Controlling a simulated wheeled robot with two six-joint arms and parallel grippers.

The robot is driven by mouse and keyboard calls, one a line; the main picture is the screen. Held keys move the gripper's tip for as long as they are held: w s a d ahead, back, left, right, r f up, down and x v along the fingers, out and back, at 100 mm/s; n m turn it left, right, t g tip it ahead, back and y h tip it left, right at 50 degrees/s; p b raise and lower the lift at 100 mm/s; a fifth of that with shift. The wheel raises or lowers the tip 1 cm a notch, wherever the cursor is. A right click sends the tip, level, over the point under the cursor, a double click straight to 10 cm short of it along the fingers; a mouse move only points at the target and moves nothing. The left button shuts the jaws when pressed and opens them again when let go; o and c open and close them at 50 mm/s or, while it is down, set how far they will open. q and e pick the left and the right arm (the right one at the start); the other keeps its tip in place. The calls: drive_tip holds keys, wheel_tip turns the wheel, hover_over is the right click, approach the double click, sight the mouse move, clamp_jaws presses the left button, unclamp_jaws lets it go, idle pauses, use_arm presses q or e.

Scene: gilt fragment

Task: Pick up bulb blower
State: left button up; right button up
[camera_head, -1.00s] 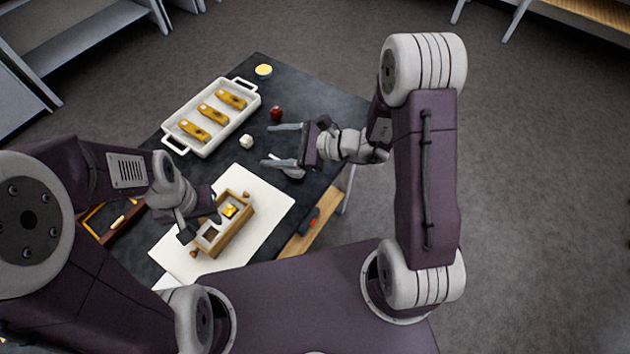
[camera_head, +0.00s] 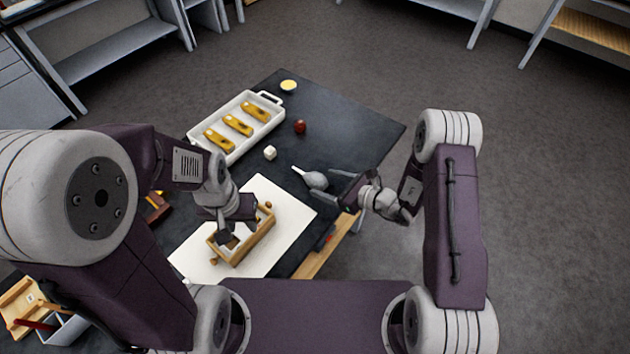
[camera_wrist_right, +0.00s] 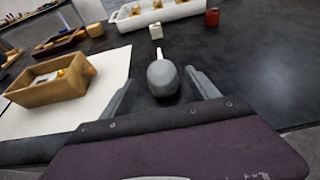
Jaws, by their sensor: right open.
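The bulb blower has a grey bulb and a pale nozzle. It lies on the dark table in the head view (camera_head: 316,180), right of the white sheet. In the right wrist view the bulb blower (camera_wrist_right: 163,78) sits ahead of my palm, nozzle pointing away. My right gripper (camera_head: 333,184) is open, low at the table's right side. Its two fingers (camera_wrist_right: 160,80) stand on either side of the bulb, with gaps visible. My left gripper (camera_head: 229,238) is over the wooden box (camera_head: 255,240); its fingertips are partly hidden and its opening is unclear.
A white tray (camera_head: 222,152) with several golden pieces stands at the back left. A small white cube (camera_head: 270,153), a red jar (camera_head: 300,127) and a yellow-topped round dish (camera_head: 289,86) stand nearby. The white sheet (camera_head: 290,205) lies under the wooden box. The table's far right is clear.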

sight(316, 176)
drive_tip(key=p+x, duration=0.1)
drive_tip(key=x, duration=0.4)
drive_tip(key=shift+w+f, duration=0.1)
drive_tip(key=shift+f, duration=0.05)
drive_tip(key=shift+d, duration=0.1)
clamp_jaws()
drive_tip(key=shift+r, duration=0.45)
wheel_tip(316, 176, up, 3)
drive_tip(key=shift+f, duration=0.1)
drive_tip(key=d+r, duration=0.3)
drive_tip(key=d, duration=0.3)
drive_tip(key=w+d+r+b, duration=0.1)
drive_tip(key=d+r, duration=0.3)
drive_tip(key=d, duration=0.1)
drive_tip(key=shift+d, duration=0.4)
